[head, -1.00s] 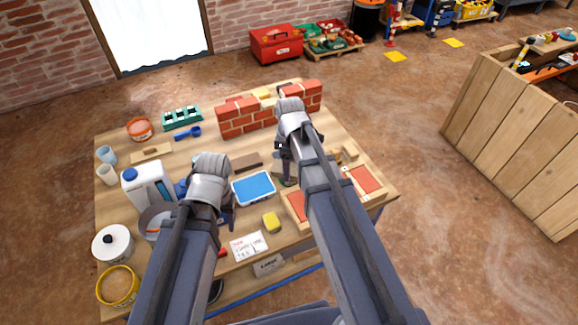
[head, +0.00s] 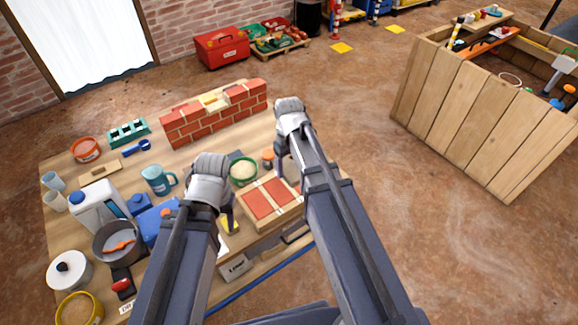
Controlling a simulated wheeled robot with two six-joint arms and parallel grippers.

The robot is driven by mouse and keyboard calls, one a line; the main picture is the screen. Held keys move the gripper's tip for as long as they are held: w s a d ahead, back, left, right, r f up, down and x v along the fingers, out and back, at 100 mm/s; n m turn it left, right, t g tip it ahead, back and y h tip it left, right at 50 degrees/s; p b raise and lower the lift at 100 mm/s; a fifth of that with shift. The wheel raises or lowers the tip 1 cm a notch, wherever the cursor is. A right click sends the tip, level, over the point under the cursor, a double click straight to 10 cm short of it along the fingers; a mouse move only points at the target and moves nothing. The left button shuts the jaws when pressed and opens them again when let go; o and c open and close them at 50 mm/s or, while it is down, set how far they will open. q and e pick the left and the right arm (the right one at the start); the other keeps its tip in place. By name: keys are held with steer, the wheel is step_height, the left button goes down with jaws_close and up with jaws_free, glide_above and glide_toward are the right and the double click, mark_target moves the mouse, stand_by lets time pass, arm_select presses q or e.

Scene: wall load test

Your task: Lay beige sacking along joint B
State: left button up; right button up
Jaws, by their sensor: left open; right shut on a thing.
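The red brick wall (head: 205,122) stands at the back of the wooden table. A pale beige-yellow piece (head: 213,101) sits in the dip in its top course; I cannot tell whether it is sacking. No mark for joint B can be read.
A wooden box with red panels (head: 271,198), a green bowl (head: 243,170) and a teal mug (head: 159,180) stand near the grippers. A white jug (head: 97,208), a pot (head: 116,243) and tubs crowd the left. Bare tabletop shows in front of the wall.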

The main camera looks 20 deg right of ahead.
arm_select(q)
steer(key=shift+f+b, duration=2.6)
steer(key=shift+f, duration=0.2)
arm_select(e)
steer(key=shift+f, duration=2.8)
arm_select(q)
steer(key=shift+f+b, duration=0.5)
arm_select(e)
steer(key=shift+f, duration=0.55)
steer(key=o, duration=1.2)
arm_select(q)
steer(key=shift+r, duration=0.1)
arm_select(e)
steer(key=shift+r, duration=0.1)
step_height(320, 180, up, 8)
steer(key=p, duration=0.8)
steer(key=s+a+h, duration=0.1)
steer(key=s+a, duration=0.9)
steer(key=s, duration=0.4)
arm_select(q)
step_height(320, 180, up, 20)
steer(key=p, duration=1.2)
arm_select(e)
steer(key=r, duration=1.2)
steer(key=shift+s+a, duration=0.15)
steer(key=shift+a, duration=0.15)
